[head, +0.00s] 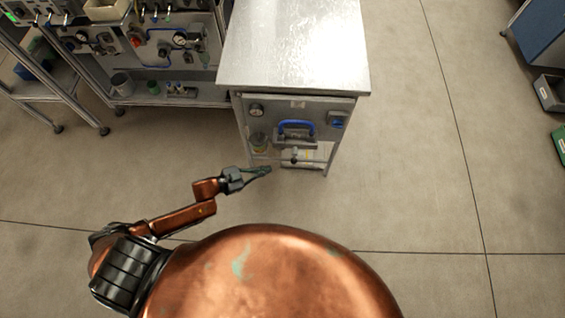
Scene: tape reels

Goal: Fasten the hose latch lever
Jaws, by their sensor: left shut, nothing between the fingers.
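A metal cabinet (292,45) stands ahead of me with a grey front panel. The panel carries a blue curved handle or lever (296,125) over a grey block; I cannot tell whether this is the hose latch lever or whether it is fastened. A small dark fitting (295,156) sits below it on a thin horizontal bar. My left gripper (264,171) is shut and empty, just in front of the cabinet's lower left, below the blue lever and apart from it. My right gripper is not in view.
A gauge (256,110) and a blue switch box (338,119) flank the lever. A bench frame with gauges and hoses (170,45) stands at the left. A blue cabinet (540,35) is at the far right. The floor right of the metal cabinet is clear.

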